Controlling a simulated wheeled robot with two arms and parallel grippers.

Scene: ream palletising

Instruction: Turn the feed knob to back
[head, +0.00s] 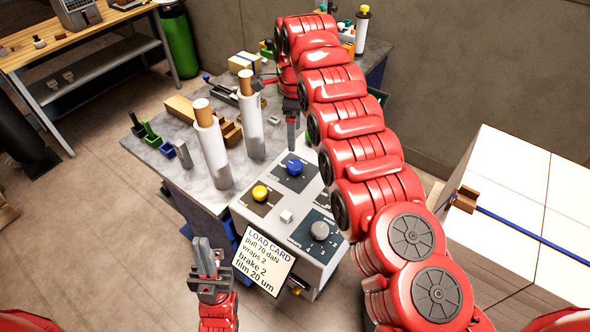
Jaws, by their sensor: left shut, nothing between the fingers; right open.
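A light grey control box (283,238) carries a blue knob (294,167) at its back, a yellow knob (260,192) at the left and a grey knob (319,230) at the front right, each on a dark plate. The plate labels are too small to read, so I cannot tell which is the feed knob. My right gripper (291,143) is open, pointing down, just behind and above the blue knob; contact cannot be made out. My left gripper (208,250) is shut and empty, in front and left of the box. My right arm hides part of the box's right side.
A load card (263,261) hangs on the box's front. Two white film rolls (212,150) (250,115) stand on the grey table (195,187) behind. A large white pallet stack (520,195) stands at the right.

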